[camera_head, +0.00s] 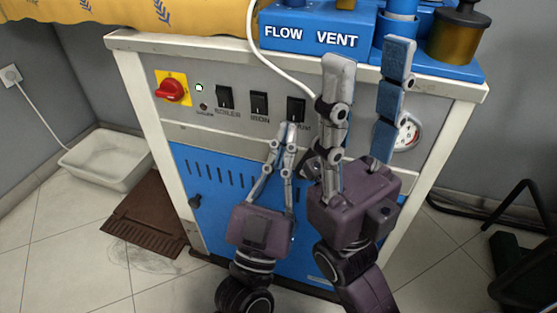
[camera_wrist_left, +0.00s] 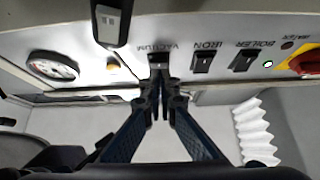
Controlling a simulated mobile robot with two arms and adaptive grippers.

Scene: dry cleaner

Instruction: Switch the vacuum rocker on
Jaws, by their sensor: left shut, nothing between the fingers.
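The vacuum rocker (camera_head: 296,106) is the rightmost of three black rockers on the white panel, its label partly hidden behind my grippers. The rocker's position is unclear.
The iron rocker (camera_head: 259,103), boiler rocker (camera_head: 225,97) and red knob (camera_head: 172,90) sit to the left. A gauge (camera_head: 408,134) is right of my right gripper. A white cord (camera_head: 280,70) hangs over the panel. A green lamp (camera_wrist_left: 268,64) is lit.

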